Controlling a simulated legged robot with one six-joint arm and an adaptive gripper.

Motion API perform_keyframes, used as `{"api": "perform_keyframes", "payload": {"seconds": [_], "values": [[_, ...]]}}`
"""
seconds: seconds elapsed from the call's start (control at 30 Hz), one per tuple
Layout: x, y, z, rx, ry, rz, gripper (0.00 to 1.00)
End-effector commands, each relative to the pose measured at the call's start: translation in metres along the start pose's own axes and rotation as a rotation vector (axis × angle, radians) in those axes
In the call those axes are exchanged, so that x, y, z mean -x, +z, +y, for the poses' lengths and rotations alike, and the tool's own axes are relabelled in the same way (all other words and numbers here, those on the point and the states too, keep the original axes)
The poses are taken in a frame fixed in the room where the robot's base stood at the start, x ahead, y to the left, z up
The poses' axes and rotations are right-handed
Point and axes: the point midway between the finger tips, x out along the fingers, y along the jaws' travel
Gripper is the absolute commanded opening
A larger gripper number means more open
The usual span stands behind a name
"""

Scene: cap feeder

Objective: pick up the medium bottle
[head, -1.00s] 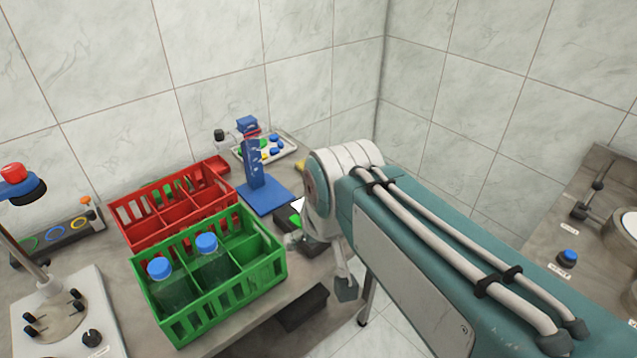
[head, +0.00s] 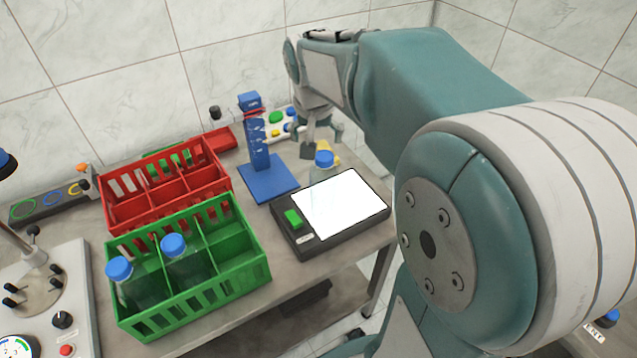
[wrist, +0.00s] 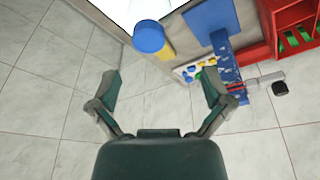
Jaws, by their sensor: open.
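A clear bottle with a blue cap (head: 324,158) stands at the back edge of a black device with a lit white panel (head: 345,205). Two more blue-capped bottles, a left one (head: 120,270) and a right one (head: 174,246), stand in the green crate (head: 215,296). I cannot tell for sure which is the medium one. My gripper (head: 322,142) is open and empty, behind and above the bottle at the panel. In the wrist view, that bottle's blue cap (wrist: 149,37) is beyond the open fingers (wrist: 160,85), apart from them; its body is mostly hidden.
A red crate (head: 165,195) stands behind the green one. A blue stand (head: 262,170) rises left of my gripper, and a tray of coloured caps (head: 278,122) lies behind it. A grey knobbed machine (head: 45,290) is at the left. The table's right edge is near the device.

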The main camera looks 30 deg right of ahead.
Motion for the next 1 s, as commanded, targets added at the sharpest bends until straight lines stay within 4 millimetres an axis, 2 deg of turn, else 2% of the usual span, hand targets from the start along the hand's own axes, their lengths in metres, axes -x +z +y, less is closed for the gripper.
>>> {"api": "perform_keyframes", "payload": {"seconds": [0.1,0.3,0.6,0.87,0.9,0.97,1.0], "values": [[-0.021,-0.003,0.007,-0.005,-0.004,-0.007,0.99],[-0.039,-0.005,0.013,-0.007,-0.008,-0.009,0.99],[-0.079,-0.001,0.009,-0.003,-0.003,-0.005,0.99],[-0.083,-0.002,0.011,-0.004,-0.006,-0.003,0.99],[-0.083,-0.002,0.011,-0.004,-0.007,-0.004,0.95],[-0.084,-0.003,0.012,-0.004,-0.008,-0.004,0.68],[-0.084,-0.003,0.013,-0.005,-0.008,-0.005,0.5]]}}
